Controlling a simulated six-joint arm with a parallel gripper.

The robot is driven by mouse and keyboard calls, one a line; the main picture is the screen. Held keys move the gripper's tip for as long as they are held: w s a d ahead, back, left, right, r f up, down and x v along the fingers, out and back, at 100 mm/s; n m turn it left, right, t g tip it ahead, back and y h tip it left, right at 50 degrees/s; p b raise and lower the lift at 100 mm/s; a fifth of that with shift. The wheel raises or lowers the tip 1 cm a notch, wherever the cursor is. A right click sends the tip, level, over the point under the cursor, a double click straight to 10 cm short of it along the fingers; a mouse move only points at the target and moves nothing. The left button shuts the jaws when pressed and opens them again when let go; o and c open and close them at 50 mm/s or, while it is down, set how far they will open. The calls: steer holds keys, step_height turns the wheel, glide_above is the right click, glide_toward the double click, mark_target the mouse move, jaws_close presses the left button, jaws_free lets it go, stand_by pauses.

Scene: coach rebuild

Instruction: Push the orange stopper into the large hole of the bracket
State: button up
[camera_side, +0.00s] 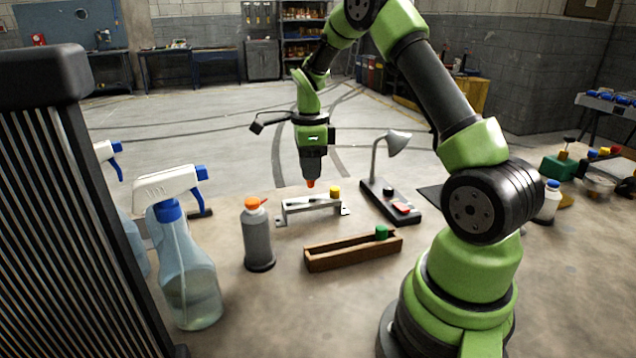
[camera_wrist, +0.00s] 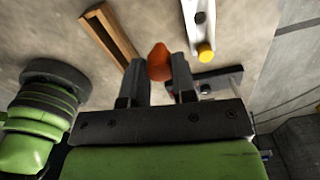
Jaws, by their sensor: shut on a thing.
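My gripper (camera_side: 311,176) is shut on the orange stopper (camera_side: 310,184), which pokes out below the fingertips. In the wrist view the orange stopper (camera_wrist: 159,62) sits between the two fingers. The pale metal bracket (camera_side: 296,210) stands on the table below, and the stopper appears above it in the side view. A yellow stopper (camera_side: 335,191) sits at the bracket's right end. The wrist view shows the bracket (camera_wrist: 193,38) to the right of the held stopper, with a dark hole beyond the yellow stopper (camera_wrist: 206,55).
A wooden tray (camera_side: 340,259) with a green stopper (camera_side: 381,232) lies in front of the bracket. A grey bottle with an orange cap (camera_side: 258,235) and a spray bottle (camera_side: 186,265) stand left. A desk lamp (camera_side: 397,141) on a dark base stands right of the bracket.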

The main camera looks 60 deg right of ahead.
steer(key=w+d+n, duration=0.2)
steer(key=w+d, duration=0.1)
steer(key=d, duration=0.2)
steer(key=shift+s+d+f, duration=0.1)
steer(key=shift+f, duration=1.6)
steer(key=shift+s+d+f, duration=0.1)
steer(key=shift+f, duration=1.6)
steer(key=shift+f, duration=0.75)
steer(key=o, duration=1.4)
steer(key=shift+o, duration=0.2)
steer(key=shift+r, duration=0.1)
steer(key=shift+r, duration=2.95)
steer(key=shift+c, duration=0.5)
